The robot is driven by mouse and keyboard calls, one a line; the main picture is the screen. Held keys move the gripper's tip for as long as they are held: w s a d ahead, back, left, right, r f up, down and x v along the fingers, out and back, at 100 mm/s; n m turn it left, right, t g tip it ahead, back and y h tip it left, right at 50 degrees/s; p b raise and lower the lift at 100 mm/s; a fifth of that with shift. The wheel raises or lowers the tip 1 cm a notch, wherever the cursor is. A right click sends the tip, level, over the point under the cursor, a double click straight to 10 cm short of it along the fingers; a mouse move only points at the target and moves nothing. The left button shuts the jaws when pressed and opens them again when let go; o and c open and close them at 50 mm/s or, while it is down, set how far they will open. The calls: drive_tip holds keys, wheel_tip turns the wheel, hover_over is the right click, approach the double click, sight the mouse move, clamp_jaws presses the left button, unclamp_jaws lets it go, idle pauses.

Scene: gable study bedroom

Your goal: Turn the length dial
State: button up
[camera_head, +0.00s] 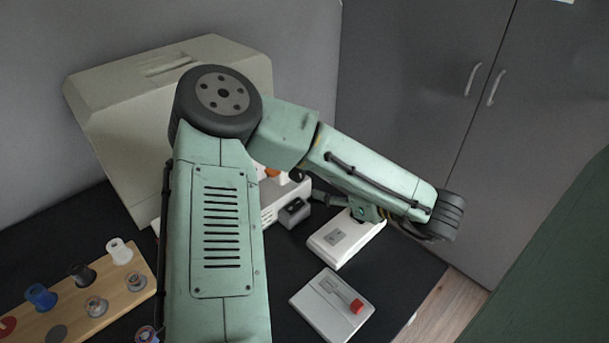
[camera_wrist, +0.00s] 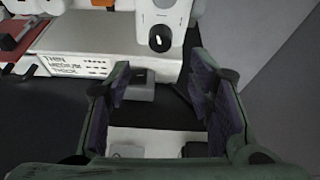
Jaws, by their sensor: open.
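In the wrist view a white upright housing (camera_wrist: 165,15) stands at top centre. My gripper (camera_wrist: 160,75) is open and empty. Its two dark-padded fingers point toward the housing, below and to either side of the knob, apart from it. In the head view my gripper (camera_head: 350,207) is partly hidden under my arm, above the table's right part, and my arm hides most of the white machine (camera_head: 270,210).
A grey block (camera_head: 295,212), a white pedal-like box (camera_head: 340,238) and a white box with a red slider (camera_head: 332,305) are close by. A wooden spool rack (camera_head: 75,300) is left; grey cupboards stand right.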

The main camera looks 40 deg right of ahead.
sight(301, 178)
drive_tip(key=p+x, duration=0.2)
drive_tip(key=x, duration=0.7)
drive_tip(key=shift+w+f, duration=0.1)
drive_tip(key=shift+f, duration=0.05)
drive_tip(key=shift+c, duration=0.2)
drive_tip(key=c, duration=1.1)
